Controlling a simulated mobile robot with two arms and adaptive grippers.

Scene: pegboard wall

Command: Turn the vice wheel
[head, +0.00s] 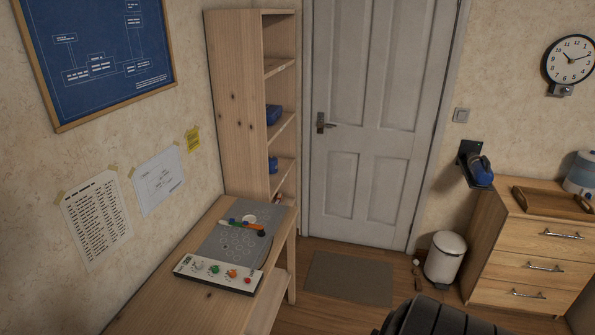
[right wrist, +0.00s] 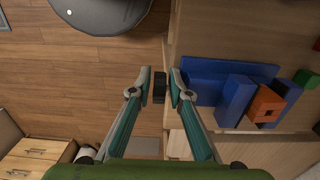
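My right gripper (right wrist: 160,84) is in the right wrist view, its teal fingers drawn in close on both sides of a small dark wheel (right wrist: 159,88). The wheel is seen edge-on, left of the blue vice body (right wrist: 200,83), by the wooden bench edge. Blue vice blocks (right wrist: 237,100) stand further right, with an orange block (right wrist: 265,105) beside them. The fingers look shut on the wheel. The vice and both grippers are outside the head view.
A bench (head: 150,290) with a grey mat (head: 222,240) and a button panel (head: 217,275) stands at the left wall. A shelf (head: 237,110), door (head: 375,120), white bin (head: 446,258) and drawers (head: 530,250) stand beyond. A green block (right wrist: 306,79) lies near the vice.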

